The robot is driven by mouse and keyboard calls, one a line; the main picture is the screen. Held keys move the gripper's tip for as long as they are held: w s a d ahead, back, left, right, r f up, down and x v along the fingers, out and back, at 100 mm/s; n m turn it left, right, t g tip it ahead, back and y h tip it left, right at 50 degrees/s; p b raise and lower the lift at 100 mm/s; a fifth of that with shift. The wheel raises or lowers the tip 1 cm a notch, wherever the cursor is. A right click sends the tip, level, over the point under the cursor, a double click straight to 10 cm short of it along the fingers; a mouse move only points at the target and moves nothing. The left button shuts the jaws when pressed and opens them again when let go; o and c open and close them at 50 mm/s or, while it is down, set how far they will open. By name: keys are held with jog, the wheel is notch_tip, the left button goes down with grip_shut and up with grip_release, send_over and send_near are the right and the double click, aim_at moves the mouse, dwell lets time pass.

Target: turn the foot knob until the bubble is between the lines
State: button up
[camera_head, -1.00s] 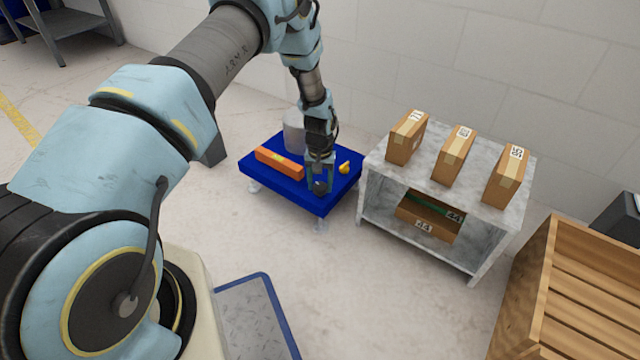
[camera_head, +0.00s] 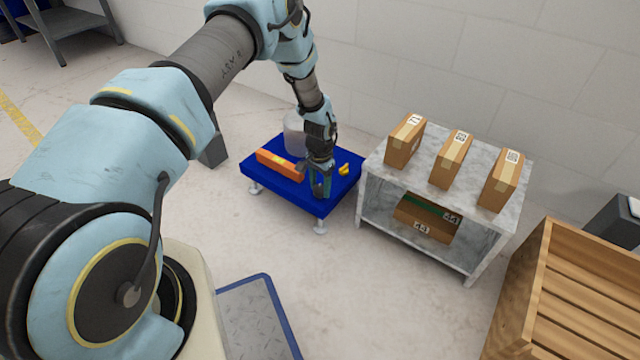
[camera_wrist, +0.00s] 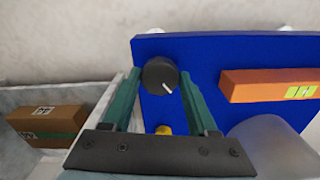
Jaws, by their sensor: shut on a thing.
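The foot knob (camera_wrist: 158,74) is a dark round knob with a white pointer line, at the edge of a blue plate (camera_wrist: 200,50) in the wrist view. My gripper (camera_wrist: 159,80) is shut on it, one green finger at each side. In the head view my gripper (camera_head: 320,190) is at the front corner of the blue plate (camera_head: 285,190) and hides the knob. The orange level (camera_wrist: 265,84) lies on the plate with a yellow-green vial (camera_wrist: 302,91). The level also shows in the head view (camera_head: 278,164). The bubble and lines are too small to make out.
A translucent cylinder (camera_head: 294,135) and a small yellow object (camera_head: 343,170) are on the plate. A grey shelf unit (camera_head: 385,170) with several cardboard boxes stands close on the right. A wooden crate (camera_head: 545,290) is at the lower right.

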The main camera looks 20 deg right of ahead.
aim_at(320, 188)
jog(key=m+p, duration=0.1)
jog(key=m, duration=0.3)
jog(key=shift+m, duration=0.4)
dwell(0.4)
jog(key=o, duration=1.4)
jog(key=shift+c, duration=0.2)
notch_tip(320, 188, up, 11)
jog(key=p, duration=0.3)
jog(key=shift+f, duration=0.1)
